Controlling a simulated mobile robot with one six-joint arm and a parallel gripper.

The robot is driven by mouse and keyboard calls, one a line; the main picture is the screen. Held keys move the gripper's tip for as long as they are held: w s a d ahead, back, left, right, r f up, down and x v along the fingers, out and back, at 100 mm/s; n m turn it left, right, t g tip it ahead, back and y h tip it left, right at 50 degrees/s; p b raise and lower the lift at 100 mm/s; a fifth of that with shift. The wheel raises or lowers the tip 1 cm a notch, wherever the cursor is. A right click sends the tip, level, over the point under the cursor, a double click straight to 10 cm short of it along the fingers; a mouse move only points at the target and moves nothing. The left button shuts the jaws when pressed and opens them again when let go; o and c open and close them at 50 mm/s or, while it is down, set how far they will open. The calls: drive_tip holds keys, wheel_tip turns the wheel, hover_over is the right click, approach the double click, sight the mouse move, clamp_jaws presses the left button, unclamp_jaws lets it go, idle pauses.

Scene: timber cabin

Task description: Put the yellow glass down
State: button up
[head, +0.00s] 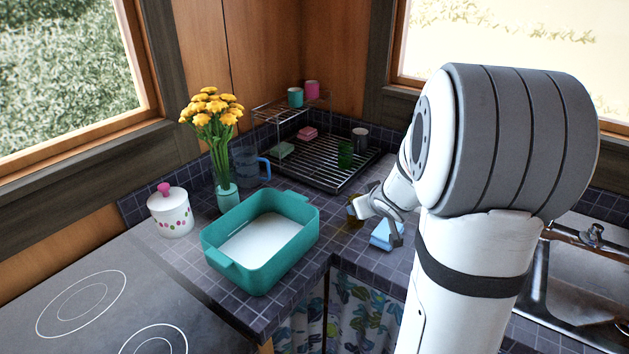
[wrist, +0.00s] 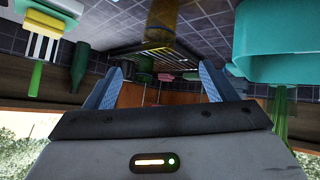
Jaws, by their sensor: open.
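The yellow glass (wrist: 162,28) is see-through amber and shows at the top of the wrist view, which looks upside down. It appears to stand on the dark tiled counter. In the head view the yellow glass (head: 346,226) is a small patch, mostly hidden by my gripper (head: 362,208). In the wrist view my gripper (wrist: 160,68) is open, its two blue fingers spread wide with nothing between them. The glass is ahead of the fingers, apart from them, and lined up with the gap from side to side.
A teal baking dish (head: 222,267) stands left of my gripper. Behind are a drying rack (head: 318,172) with a green glass (head: 345,154), a blue-handled jug (head: 247,166) and a flower vase (head: 227,198). The sink (head: 585,290) is far right.

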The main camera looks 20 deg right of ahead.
sight(352, 198)
drive_tip(key=w+f+t+y+p, duration=0.1)
drive_tip(key=w+f+y, duration=0.1)
drive_tip(key=w, duration=0.1)
drive_tip(key=w+d+f+n+t+y+p, duration=0.1)
drive_tip(key=w+f+y+p, duration=0.1)
drive_tip(key=w+f, duration=0.1)
drive_tip(key=w+d+f+n+t+y+p, duration=0.1)
drive_tip(key=w+f+p, duration=0.1)
drive_tip(key=w, duration=0.3)
drive_tip(key=shift+d+f+y, duration=0.1)
drive_tip(key=shift+f+y, duration=0.3)
drive_tip(key=shift+c, duration=0.6)
drive_tip(key=c, duration=1.4)
drive_tip(key=shift+c, duration=0.2)
drive_tip(key=shift+r, duration=0.1)
